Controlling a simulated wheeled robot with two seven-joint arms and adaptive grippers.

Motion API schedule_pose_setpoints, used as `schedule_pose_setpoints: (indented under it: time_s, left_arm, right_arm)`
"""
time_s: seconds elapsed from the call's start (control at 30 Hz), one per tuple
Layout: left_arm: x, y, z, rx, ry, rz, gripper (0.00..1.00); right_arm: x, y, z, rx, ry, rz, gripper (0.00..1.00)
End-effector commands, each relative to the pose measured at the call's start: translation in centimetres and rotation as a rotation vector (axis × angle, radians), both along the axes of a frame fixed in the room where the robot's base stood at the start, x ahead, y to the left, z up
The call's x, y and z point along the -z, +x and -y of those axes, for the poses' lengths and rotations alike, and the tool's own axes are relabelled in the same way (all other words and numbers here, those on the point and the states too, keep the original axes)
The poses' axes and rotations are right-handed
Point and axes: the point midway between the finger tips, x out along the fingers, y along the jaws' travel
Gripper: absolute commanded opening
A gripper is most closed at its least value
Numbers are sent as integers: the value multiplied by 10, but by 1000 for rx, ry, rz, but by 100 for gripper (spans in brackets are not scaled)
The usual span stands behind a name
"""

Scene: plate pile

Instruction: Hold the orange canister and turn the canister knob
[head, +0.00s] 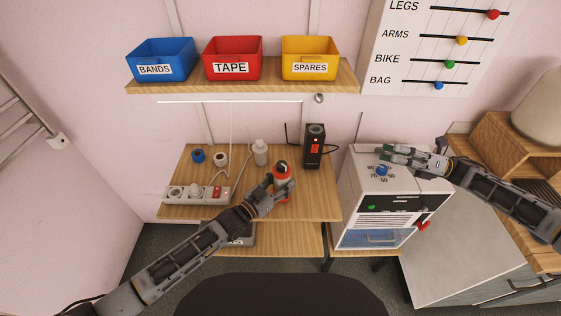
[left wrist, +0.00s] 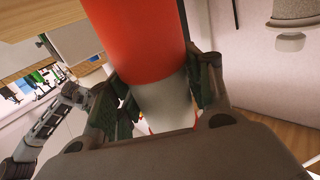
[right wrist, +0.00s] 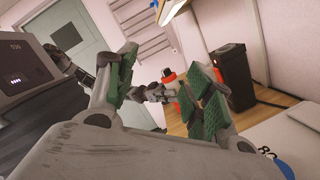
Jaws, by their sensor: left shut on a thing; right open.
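The orange canister (head: 283,173) with a dark top stands near the front right of the wooden workbench. My left gripper (head: 280,186) is shut on it. In the left wrist view the orange canister (left wrist: 140,35) passes between the green finger pads, its pale section between them. The canister knob is too small to make out clearly at its dark top. My right gripper (head: 385,156) is open and empty above the white machine, to the right of the canister. In the right wrist view the orange canister (right wrist: 169,77) shows beyond the open fingers.
The white machine (head: 355,190) has a blue knob (head: 382,170) on top. A black device (head: 314,150) stands behind the canister, a pale bottle (head: 261,152) and a power strip (head: 190,195) to its left. A shelf (head: 240,83) with bins hangs above.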

Motion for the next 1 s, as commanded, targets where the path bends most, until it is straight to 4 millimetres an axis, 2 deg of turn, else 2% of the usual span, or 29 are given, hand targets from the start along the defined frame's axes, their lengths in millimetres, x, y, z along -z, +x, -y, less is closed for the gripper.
schedule_pose_setpoints:
  time_s: [0.03,0.2,0.5,1.0]
  left_arm:
    - [-1,0,0,0,-1,1,8]
    - [-1,0,0,0,-1,1,8]
    - [-1,0,0,0,-1,1,8]
    - [-1,0,0,0,-1,1,8]
  right_arm:
    - [-11,5,-10,-22,6,10,52]
    - [-42,18,-37,-90,15,23,52]
    - [-100,34,-85,-205,8,53,52]
    - [-203,40,-162,-377,-61,107,52]
